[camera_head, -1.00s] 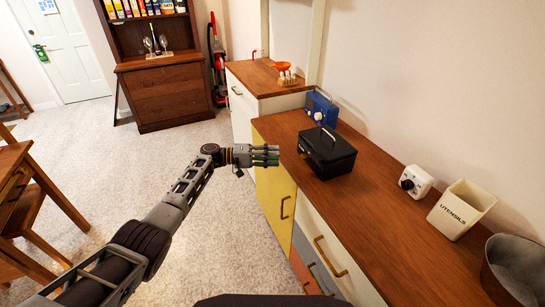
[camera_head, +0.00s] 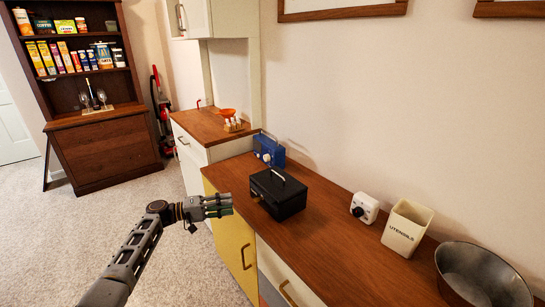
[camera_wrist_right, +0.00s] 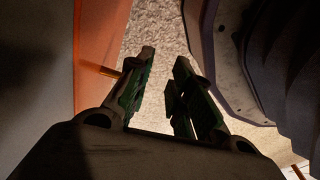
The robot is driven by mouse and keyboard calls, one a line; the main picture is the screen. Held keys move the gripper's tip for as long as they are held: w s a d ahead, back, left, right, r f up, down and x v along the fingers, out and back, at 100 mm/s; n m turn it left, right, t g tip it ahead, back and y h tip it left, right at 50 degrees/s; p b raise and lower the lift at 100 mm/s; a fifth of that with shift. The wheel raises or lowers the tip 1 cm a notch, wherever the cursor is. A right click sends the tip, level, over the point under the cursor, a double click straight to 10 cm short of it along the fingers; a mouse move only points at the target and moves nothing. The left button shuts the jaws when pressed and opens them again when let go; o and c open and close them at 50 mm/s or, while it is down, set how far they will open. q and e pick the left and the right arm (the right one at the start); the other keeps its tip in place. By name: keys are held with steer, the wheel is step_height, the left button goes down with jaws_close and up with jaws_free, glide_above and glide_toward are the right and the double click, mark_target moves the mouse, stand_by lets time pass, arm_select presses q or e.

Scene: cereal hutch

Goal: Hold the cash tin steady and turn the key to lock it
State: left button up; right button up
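The black cash tin (camera_head: 280,198) stands shut on the wooden counter in the head view, with a handle on its lid. I cannot make out the key or keyhole at this size. My left gripper (camera_head: 231,206) is to the left of the tin, in front of the counter edge. Its green-padded fingers point at the tin, look spread apart and hold nothing; they do not touch the tin. My right gripper (camera_wrist_right: 160,85) shows only in the right wrist view. Its fingers are apart and empty, with carpet between them.
On the wooden counter (camera_head: 340,240), a blue radio (camera_head: 269,150) stands behind the tin. A white device with a black knob (camera_head: 365,208), a utensils pot (camera_head: 407,228) and a metal bowl (camera_head: 484,278) stand to the right. An orange panel (camera_wrist_right: 100,45) is close to the right gripper.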

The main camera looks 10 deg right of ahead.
steer(key=w+a+r+n+g+y, duration=0.1)
steer(key=w+a+r+n+y, duration=0.1)
steer(key=w+a+r+n, duration=0.65)
steer(key=w+a+r+n+y, duration=0.2)
steer(key=w+a+r, duration=0.4)
steer(key=a+r, duration=0.7)
steer(key=w+a+r+n+y, duration=0.1)
steer(key=a+r+n, duration=0.25)
steer(key=r, duration=0.55)
steer(key=w+a+r+n+g, duration=0.1)
steer(key=a+r+n, duration=0.25)
steer(key=r, duration=0.55)
steer(key=w+a+r+n+y, duration=0.1)
steer(key=w+a+r+n, duration=0.3)
steer(key=r, duration=0.6)
steer(key=w+d+r+n+t+h, duration=0.2)
steer(key=w+d+r, duration=0.3)
steer(key=d, duration=0.5)
steer(key=w+d+r+n+t+h, duration=0.1)
steer(key=w+d+r+n+h, duration=0.2)
steer(key=d+r, duration=0.7)
steer(key=w+d+r+n+t+h, duration=0.2)
steer(key=w+d+r+h, duration=0.3)
steer(key=w+d+r, duration=0.3)
steer(key=shift+w+d+t+h, duration=0.25)
steer(key=shift+d+t+h, duration=0.05)
steer(key=shift+d, duration=0.95)
steer(key=shift+f, duration=0.1)
